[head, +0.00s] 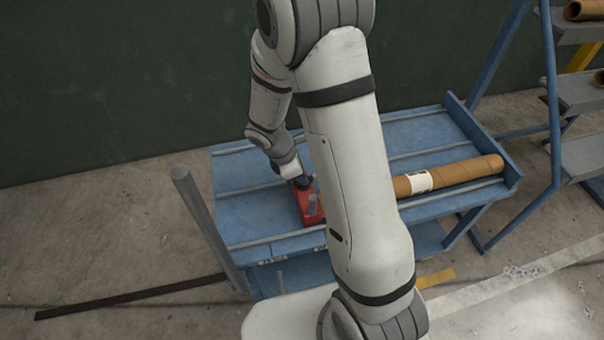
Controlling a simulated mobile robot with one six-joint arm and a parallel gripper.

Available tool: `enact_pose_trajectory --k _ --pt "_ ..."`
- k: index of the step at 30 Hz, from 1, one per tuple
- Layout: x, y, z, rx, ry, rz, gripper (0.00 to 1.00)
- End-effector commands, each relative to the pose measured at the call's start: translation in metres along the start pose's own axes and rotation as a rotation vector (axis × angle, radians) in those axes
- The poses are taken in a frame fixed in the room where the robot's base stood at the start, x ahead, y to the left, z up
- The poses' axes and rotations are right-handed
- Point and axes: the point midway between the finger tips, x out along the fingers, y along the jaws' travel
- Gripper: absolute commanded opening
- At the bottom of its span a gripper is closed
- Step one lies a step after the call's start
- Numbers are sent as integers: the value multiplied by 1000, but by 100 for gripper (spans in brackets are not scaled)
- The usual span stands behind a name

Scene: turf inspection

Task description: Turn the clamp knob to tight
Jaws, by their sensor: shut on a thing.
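The red clamp (307,212) sits on the blue table near its front left part, partly covered by my arm. A small grey upright piece shows at the clamp's right side. My gripper (302,184) is at the top of the red clamp, pointing down, and is shut on the clamp knob. The knob itself is hidden by the gripper, and its turn position cannot be seen.
The blue table (240,172) has raised ribs and a rim. A brown cardboard tube (462,173) with a white label lies on its right side. A grey post (205,225) stands at the left. Grey shelves (582,95) with tubes stand at the right.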

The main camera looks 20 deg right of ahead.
Motion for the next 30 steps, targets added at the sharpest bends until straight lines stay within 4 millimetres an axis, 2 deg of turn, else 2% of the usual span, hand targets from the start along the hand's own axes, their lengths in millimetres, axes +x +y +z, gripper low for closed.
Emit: enact_pose_trajectory --k 17,18,24,26,30 --pt "-1 1 0 -31 0 15 0" --pt "0 1 0 -31 0 15 13" --pt "0 0 0 -30 0 13 30" --pt "0 0 0 -30 0 13 33" --pt "0 0 0 -29 0 12 33"
